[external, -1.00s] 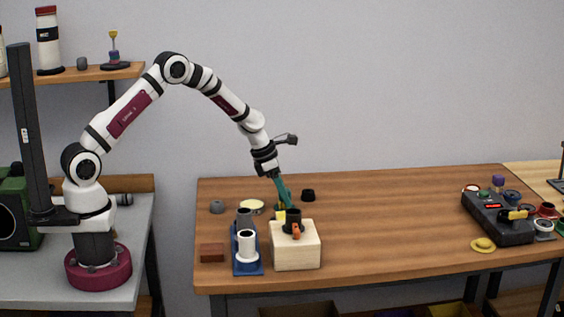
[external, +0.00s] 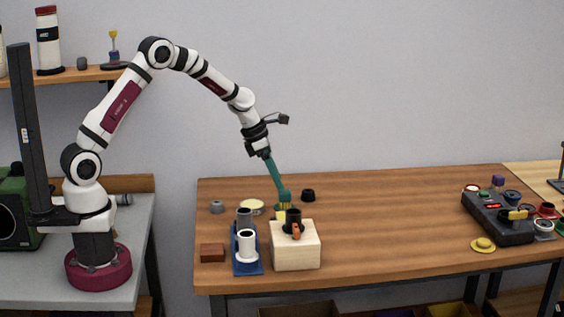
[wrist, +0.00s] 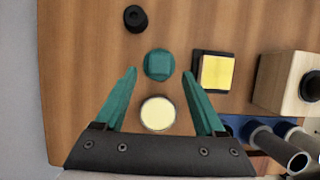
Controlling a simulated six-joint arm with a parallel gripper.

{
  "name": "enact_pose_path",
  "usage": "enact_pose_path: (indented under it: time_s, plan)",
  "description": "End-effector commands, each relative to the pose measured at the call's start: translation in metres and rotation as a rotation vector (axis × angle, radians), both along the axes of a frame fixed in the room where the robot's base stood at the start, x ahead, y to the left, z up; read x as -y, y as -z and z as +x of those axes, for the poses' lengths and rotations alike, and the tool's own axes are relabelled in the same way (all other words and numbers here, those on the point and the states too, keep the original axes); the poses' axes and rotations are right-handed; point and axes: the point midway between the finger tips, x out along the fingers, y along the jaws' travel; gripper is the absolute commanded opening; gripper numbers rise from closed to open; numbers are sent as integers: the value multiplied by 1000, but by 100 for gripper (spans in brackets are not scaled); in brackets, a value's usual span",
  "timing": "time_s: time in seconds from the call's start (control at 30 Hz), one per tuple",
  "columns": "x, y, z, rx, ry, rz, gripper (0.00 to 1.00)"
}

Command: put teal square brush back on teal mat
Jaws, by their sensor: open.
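My gripper (wrist: 158,70) has long teal fingers spread apart with nothing between the tips. In the external view my gripper (external: 281,187) points down at the teal block from the upper left; I cannot tell the gap. I cannot make out a separate teal mat.
A yellow square on a dark base (wrist: 217,72) is close by. A cream disc (wrist: 158,113) lies below my fingers, and a black knob (wrist: 135,18) stands beyond. A wooden block (external: 296,247) and blue rack (external: 248,268) stand in front. The table's middle is clear.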

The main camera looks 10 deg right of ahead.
Motion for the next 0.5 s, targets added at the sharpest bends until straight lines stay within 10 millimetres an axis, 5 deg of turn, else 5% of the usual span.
enact_pose_path:
  time_s: [0.2,0.43,0.5]
  plan:
    - [-18,-43,1,1,0,-1,72]
    - [-24,-54,1,2,3,2,72]
    - [-41,-61,10,36,54,13,72]
